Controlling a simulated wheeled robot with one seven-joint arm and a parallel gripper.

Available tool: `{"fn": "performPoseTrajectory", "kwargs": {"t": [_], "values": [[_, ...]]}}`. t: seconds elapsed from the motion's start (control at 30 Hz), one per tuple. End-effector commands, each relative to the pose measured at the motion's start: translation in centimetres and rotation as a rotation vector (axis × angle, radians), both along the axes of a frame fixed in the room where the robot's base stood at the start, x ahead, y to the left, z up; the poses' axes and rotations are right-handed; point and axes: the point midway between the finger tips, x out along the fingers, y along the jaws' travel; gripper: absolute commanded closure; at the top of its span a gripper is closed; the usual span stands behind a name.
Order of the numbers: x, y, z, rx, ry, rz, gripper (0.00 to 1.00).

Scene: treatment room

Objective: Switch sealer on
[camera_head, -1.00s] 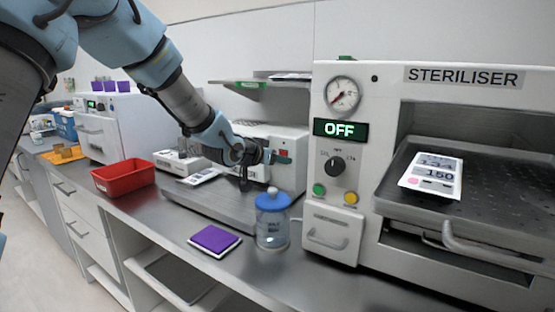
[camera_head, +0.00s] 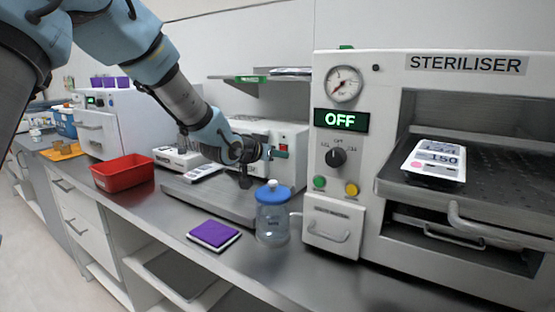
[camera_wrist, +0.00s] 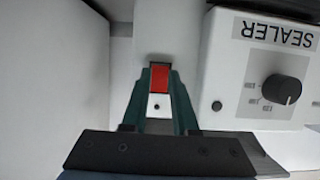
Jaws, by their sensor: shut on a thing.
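The sealer is the white box behind my gripper in the head view (camera_head: 292,170). In the wrist view the sealer (camera_wrist: 215,80) fills the upper right, with its SEALER label upside down and a black knob (camera_wrist: 282,89). My gripper (camera_wrist: 160,72) has dark green fingers, shut on either side of a small red switch (camera_wrist: 160,79). A white piece with a dark dot shows just below the red, between the fingers.
The steriliser (camera_head: 375,80) stands close on the right, its display reading OFF. A blue-lidded jar (camera_head: 273,220) and a purple pad (camera_head: 214,235) are on the counter in front. A red bin (camera_head: 122,176) is to the left. A shelf is above the sealer.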

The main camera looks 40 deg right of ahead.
Motion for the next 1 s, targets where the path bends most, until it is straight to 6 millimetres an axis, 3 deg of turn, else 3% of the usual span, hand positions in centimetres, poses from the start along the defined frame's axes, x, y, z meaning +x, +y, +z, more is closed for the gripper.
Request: {"fn": "performPoseTrajectory", "kwargs": {"t": [0.03, 0.27, 0.9, 0.93, 1.0], "values": [[0.01, 0.0, -0.88, -0.022, -0.006, 0.0, 1.0], [0.06, 0.01, -1.15, -0.117, -0.031, 0.001, 1.0], [-0.02, 0.01, -0.59, -0.201, -0.053, 0.0, 1.0], [-0.02, 0.01, -0.59, -0.201, -0.053, 0.0, 0.71], [-0.02, 0.01, -0.58, -0.2, -0.053, 0.0, 0.64]]}}
